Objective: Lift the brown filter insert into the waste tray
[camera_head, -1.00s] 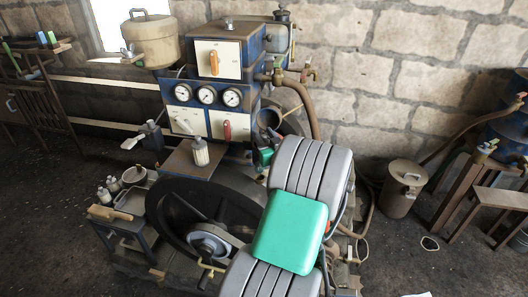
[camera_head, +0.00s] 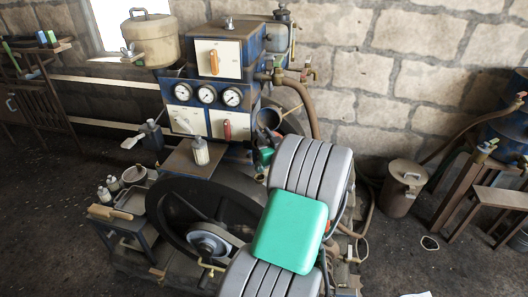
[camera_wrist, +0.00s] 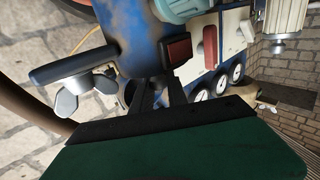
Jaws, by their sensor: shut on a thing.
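My gripper (camera_wrist: 160,90) shows in the wrist view as a dark green body with a black edge and two dark fingers pointing away from it. The fingers are shut on the brown filter insert (camera_wrist: 178,48), a small reddish-brown block with a dark frame, close to the blue engine housing (camera_wrist: 135,32). I cannot tell whether the insert is clear of its seat. In the head view my grey and green arm hides most of the gripper and the insert. A grey tray (camera_head: 131,200), probably the waste tray, sits on a low stand at the left.
The engine's white panels, gauges (camera_head: 207,95) and hose (camera_head: 306,105) stand close around the gripper. A bottle (camera_head: 200,150) stands on a ledge in front, and a large dark flywheel (camera_head: 180,210) lies between engine and tray. A lidded can (camera_head: 402,190) stands at the right.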

